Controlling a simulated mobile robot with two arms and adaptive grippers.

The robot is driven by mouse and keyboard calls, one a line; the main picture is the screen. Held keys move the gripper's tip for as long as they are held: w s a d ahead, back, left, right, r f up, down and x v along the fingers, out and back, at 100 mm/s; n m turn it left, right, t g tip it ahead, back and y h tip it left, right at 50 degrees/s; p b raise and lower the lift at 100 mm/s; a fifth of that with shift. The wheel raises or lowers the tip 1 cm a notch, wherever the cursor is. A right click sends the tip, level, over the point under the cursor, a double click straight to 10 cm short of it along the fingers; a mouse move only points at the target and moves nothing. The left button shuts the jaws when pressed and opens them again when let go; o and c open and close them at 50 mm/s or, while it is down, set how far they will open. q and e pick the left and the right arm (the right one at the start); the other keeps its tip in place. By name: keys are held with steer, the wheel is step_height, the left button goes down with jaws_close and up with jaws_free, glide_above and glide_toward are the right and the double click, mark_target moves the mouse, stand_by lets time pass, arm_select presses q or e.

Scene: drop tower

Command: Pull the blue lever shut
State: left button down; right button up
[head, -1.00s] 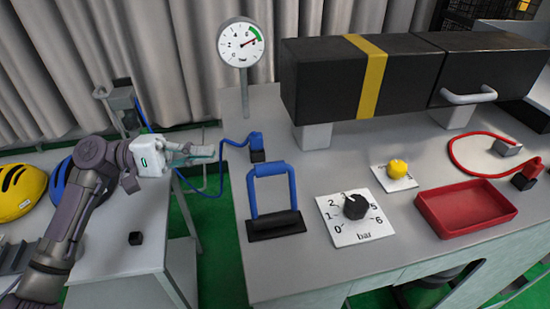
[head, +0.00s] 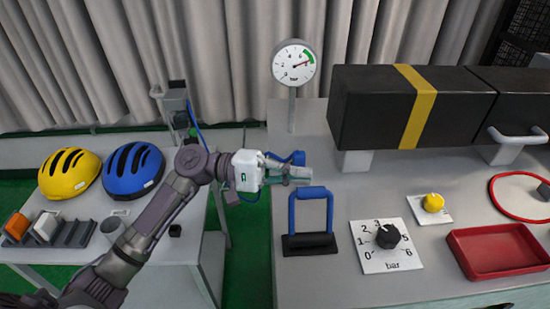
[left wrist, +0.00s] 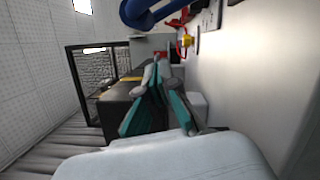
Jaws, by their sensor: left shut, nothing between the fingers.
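The blue lever (head: 329,213) is a U-shaped handle on a black base (head: 309,244) near the left edge of the bench. It stands upright in the head view. Its blue bar (left wrist: 150,10) also shows at the top of the left wrist view. My left gripper (head: 308,175) is shut and empty. In the head view it is just behind and above the lever's top bar, and I cannot tell whether it touches it. Its fingers show in the left wrist view (left wrist: 158,95). My right gripper is not in view.
A black box with a yellow band (head: 410,110) stands behind on the bench. A pressure gauge (head: 295,65), a bar dial (head: 387,236), a yellow knob (head: 433,203) and a red tray (head: 495,250) are around. Helmets (head: 133,170) lie on the left table.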

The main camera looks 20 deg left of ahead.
arm_select(q)
steer(key=s, duration=0.2)
steer(key=s+r+p, duration=0.1)
steer(key=shift+d, duration=0.3)
steer(key=shift+f, duration=0.1)
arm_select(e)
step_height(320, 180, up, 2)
arm_select(q)
steer(key=shift+w+d, duration=0.1)
